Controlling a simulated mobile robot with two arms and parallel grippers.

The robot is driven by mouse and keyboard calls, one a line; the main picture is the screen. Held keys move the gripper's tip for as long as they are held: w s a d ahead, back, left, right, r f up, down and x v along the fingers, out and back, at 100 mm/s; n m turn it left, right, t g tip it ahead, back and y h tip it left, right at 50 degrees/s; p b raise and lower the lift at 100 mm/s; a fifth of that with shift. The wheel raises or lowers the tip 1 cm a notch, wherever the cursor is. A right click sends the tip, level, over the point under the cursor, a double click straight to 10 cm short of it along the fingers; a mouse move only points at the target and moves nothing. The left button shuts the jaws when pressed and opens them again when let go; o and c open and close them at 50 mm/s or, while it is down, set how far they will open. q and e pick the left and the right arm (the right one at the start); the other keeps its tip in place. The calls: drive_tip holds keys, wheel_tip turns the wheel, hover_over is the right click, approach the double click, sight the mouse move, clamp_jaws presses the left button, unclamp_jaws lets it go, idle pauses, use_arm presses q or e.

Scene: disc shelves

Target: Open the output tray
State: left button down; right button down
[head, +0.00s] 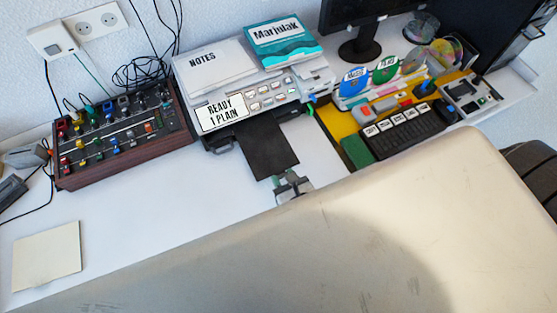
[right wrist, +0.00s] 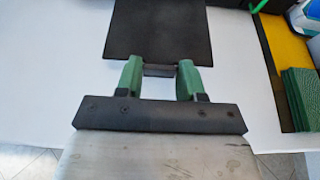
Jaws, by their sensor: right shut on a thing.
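The output tray (head: 266,150) is a flat black panel that sticks out from the front of the white printer (head: 310,90) over the desk. My right gripper (head: 290,182) is at the tray's front edge. In the right wrist view the tray (right wrist: 158,30) lies straight ahead, and the two green fingers of my right gripper (right wrist: 158,71) stand on either side of a small dark tab at its edge. It is shut on the tray. The printer's sign reads "READY 1 PLAIN". My left gripper is out of view.
A mixer panel (head: 120,135) with coloured knobs stands left of the printer. A yellow-based console (head: 345,124) with a green block (head: 356,152) is to the right. A pale square sheet (head: 46,256) lies at front left. The white desk (head: 165,215) is clear between.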

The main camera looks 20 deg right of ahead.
drive_tip(key=shift+s, duration=0.2)
drive_tip(key=c, duration=0.7)
unclamp_jaws()
drive_tip(key=b+v, duration=0.1)
drive_tip(key=v, duration=0.9)
drive_tip(key=shift+s+r, duration=0.2)
drive_tip(key=shift+s, duration=0.1)
